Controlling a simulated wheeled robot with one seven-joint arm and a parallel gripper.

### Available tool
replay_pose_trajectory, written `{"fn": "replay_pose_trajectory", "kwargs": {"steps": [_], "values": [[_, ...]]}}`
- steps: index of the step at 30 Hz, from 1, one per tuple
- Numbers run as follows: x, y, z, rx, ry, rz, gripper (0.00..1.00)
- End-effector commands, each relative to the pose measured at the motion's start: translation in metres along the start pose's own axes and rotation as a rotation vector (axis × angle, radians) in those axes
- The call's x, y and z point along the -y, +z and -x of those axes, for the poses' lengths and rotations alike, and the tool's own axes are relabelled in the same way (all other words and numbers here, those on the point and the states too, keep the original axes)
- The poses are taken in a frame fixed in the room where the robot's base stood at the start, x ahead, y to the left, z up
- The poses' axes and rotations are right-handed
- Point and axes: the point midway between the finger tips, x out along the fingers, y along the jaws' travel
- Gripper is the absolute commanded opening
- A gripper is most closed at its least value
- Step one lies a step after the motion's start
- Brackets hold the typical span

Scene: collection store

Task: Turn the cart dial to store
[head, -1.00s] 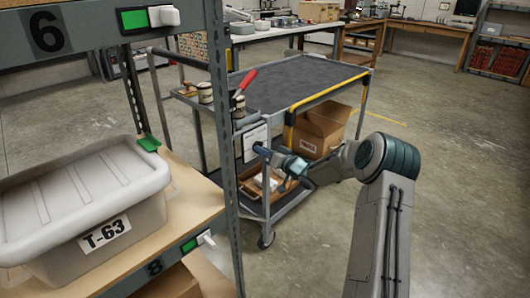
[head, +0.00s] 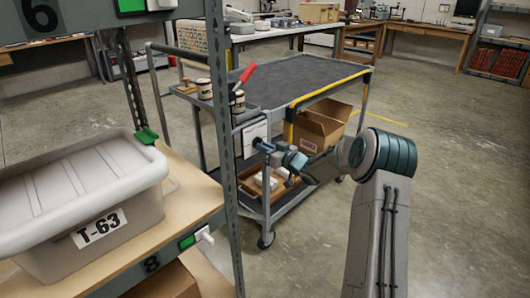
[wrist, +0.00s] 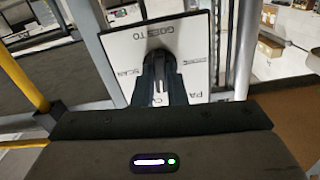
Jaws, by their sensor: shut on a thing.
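The cart (head: 300,80) is a grey utility cart with a dark top. A white dial plate (head: 254,132) hangs at its near end. In the wrist view the plate (wrist: 126,48) fills the upper middle, reading "GOES TO" at the top, "SCAN" at left and a word starting "PA" at lower right. My gripper (head: 262,145) reaches the plate from the right. In the wrist view my gripper (wrist: 158,62) is shut on the dark dial knob (wrist: 160,47). The fingers hide most of the knob and a lower label. I cannot tell which label the dial marks, and no "store" label is readable.
A shelf post (head: 228,150) stands close left of the plate. The shelf holds a grey lidded bin (head: 90,190) marked T-63. Cans and a red-handled tool (head: 247,73) are on the cart's end tray. A cardboard box (head: 318,128) is on its lower shelf. Floor at right is clear.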

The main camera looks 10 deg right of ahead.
Motion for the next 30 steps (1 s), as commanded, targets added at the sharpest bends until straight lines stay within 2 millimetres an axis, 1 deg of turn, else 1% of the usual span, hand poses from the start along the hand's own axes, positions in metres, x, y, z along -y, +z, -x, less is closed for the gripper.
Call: {"fn": "replay_pose_trajectory", "kwargs": {"steps": [3, 30], "values": [[-0.0007, 0.0034, -0.0003, -0.001, 0.000, 0.112, 0.00], [-0.0021, 0.0027, -0.0004, -0.003, 0.001, 0.969, 0.00]]}}
